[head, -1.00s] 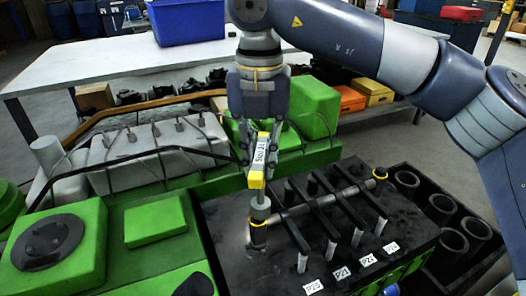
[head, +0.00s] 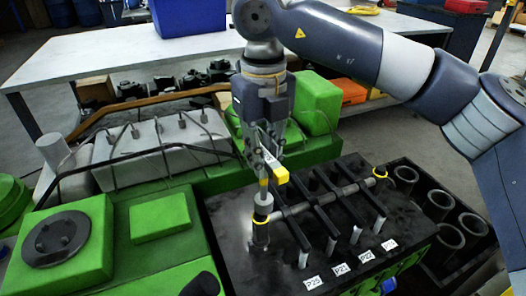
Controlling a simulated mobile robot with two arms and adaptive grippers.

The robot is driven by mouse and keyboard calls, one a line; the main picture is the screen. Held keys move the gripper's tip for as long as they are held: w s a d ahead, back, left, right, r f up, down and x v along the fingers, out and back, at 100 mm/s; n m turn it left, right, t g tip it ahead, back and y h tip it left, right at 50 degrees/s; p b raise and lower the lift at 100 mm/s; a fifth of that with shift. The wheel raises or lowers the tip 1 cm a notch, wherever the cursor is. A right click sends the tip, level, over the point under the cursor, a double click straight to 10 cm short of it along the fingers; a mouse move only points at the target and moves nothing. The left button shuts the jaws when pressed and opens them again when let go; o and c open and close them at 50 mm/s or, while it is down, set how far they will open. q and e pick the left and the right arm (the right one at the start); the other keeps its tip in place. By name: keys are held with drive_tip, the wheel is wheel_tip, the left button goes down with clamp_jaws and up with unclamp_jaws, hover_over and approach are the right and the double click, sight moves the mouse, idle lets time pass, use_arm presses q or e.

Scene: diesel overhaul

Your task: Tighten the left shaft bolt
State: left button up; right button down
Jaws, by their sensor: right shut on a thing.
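My right gripper (head: 265,148) points down over the dark engine block and is shut on a yellow-and-white tool (head: 281,177). The tool's lower end (head: 263,190) points down onto the left shaft bolt (head: 260,236), a dark upright post with a yellow ring near its top. The tool tip looks in line with the bolt head; I cannot tell whether it is fully seated. The rocker shaft (head: 320,200) runs from this bolt to the right shaft bolt (head: 380,174), which also has a yellow ring. The fingers partly hide the tool. My left gripper is not in view.
Dark rocker arms (head: 343,208) cross the shaft, with white labels (head: 338,270) in front. A black crate of cylinders (head: 470,262) stands at right. Green engine parts (head: 160,218) lie at left. A white table (head: 90,58) with a blue bin (head: 178,15) is behind.

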drive_tip(key=n, duration=0.2)
drive_tip(key=shift+w+n+p, duration=0.1)
drive_tip(key=shift+n+p, duration=0.2)
drive_tip(key=shift+p, duration=0.1)
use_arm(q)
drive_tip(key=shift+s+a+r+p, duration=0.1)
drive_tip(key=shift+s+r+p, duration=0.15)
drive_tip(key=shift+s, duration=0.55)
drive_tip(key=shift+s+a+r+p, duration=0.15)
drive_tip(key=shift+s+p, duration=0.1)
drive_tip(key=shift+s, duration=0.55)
use_arm(e)
drive_tip(key=shift+w+d+n, duration=0.15)
drive_tip(key=shift+n, duration=1.65)
